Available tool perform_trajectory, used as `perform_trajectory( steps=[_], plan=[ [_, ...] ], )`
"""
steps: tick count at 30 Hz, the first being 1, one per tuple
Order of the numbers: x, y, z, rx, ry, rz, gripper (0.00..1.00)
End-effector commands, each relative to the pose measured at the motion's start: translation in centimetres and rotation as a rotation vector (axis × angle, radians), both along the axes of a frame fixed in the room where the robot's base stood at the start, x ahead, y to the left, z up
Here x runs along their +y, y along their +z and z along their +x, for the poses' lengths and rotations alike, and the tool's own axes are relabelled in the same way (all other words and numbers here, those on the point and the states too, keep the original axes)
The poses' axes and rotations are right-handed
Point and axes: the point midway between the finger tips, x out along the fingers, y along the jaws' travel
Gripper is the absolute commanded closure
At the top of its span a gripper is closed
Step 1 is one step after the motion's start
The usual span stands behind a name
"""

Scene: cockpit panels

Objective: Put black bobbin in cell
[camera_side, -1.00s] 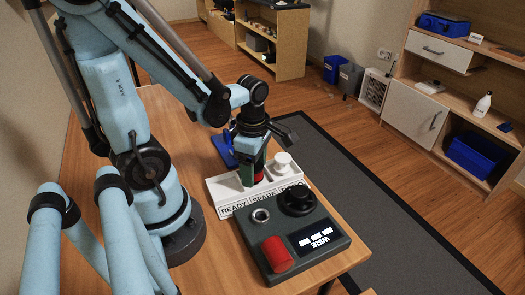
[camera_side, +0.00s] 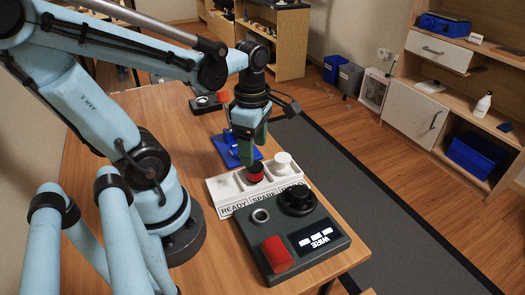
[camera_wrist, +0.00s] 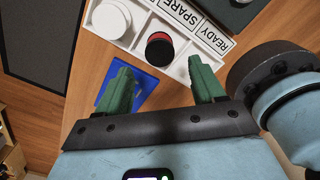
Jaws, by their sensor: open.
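The bobbin with a black top and red side (camera_side: 256,175) stands upright in the middle cell, behind the SPARE label, of the white tray (camera_side: 216,196). It also shows in the wrist view (camera_wrist: 160,50). The cell behind READY (camera_wrist: 203,72) looks empty. A white bobbin (camera_side: 283,163) stands in the third cell; its label is partly hidden. My gripper (camera_side: 249,140) is above the middle cell, pointing down. In the wrist view its two green fingers (camera_wrist: 160,66) are wide apart with nothing between them, clear of the bobbin.
A dark panel (camera_side: 328,258) sits in front of the tray, with a metal ring (camera_side: 260,216), a black knob (camera_side: 297,200), a red cylinder (camera_side: 277,254) and a WIRE display. A blue object (camera_side: 226,151) lies behind the tray. Bare wooden table lies left of the tray.

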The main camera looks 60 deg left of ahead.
Motion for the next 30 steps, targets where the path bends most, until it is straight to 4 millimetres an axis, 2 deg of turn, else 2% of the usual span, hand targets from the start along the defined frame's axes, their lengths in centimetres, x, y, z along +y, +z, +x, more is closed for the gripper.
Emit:
perform_trajectory(
  steps=[12,20,23,30],
  plan=[
    [0.0,4.7,0.1,0.0,0.0,0.0,0.32],
    [-0.1,5.6,0.2,-0.013,-0.052,0.004,0.32],
    [-0.5,5.4,0.6,-0.05,-0.201,0.017,0.32],
    [-1.9,4.7,2.8,-0.197,-0.857,0.13,0.32]
  ],
)
